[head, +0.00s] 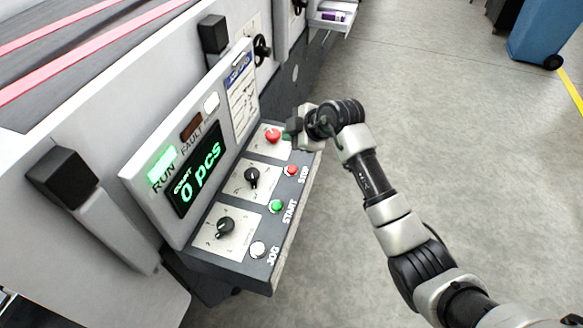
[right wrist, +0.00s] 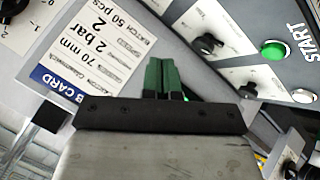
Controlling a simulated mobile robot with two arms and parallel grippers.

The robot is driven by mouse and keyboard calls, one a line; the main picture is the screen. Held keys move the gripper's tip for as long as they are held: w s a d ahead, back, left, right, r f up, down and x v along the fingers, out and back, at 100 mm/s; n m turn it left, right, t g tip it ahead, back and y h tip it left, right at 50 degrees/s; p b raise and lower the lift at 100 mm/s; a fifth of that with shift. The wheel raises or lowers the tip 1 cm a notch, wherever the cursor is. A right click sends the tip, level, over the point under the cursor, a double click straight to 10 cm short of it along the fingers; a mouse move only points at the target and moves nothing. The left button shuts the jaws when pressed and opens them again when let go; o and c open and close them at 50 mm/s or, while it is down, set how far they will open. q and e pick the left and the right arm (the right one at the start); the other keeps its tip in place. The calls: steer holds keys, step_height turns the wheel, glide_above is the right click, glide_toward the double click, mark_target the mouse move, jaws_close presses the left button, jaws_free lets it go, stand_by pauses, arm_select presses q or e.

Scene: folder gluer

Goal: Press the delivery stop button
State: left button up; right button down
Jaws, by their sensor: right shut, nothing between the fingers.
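In the head view a small red button (head: 292,170) labelled STOP sits on the sloped control panel (head: 232,267). A larger red mushroom button (head: 272,135) is at the panel's far end. No label reading "delivery" is legible. My right gripper (head: 290,127) is above the panel's far end, close beside the mushroom button in the picture; I cannot tell whether they touch. In the right wrist view its green fingers (right wrist: 161,78) are together with nothing between them. No red button shows in that view. My left gripper is not in view.
A green START button (head: 277,206), a white JOG button (head: 258,249) and black knobs (head: 251,178) share the panel. The display (head: 196,171) reads 0 pcs, with RUN lit green. A job card (head: 242,105) stands behind. Open floor lies right; a blue bin (head: 541,35) is far off.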

steer(key=b, duration=0.7)
glide_above(281, 168)
steer(key=s+d, duration=0.2)
steer(key=d, duration=0.1)
step_height(281, 168, down, 7)
steer(key=shift+w+a, duration=0.1)
steer(key=shift+a, duration=0.05)
steer(key=shift+f, duration=0.95)
stand_by(0.3)
steer(key=shift+f, duration=0.95)
stand_by(0.8)
steer(key=shift+r, duration=0.1)
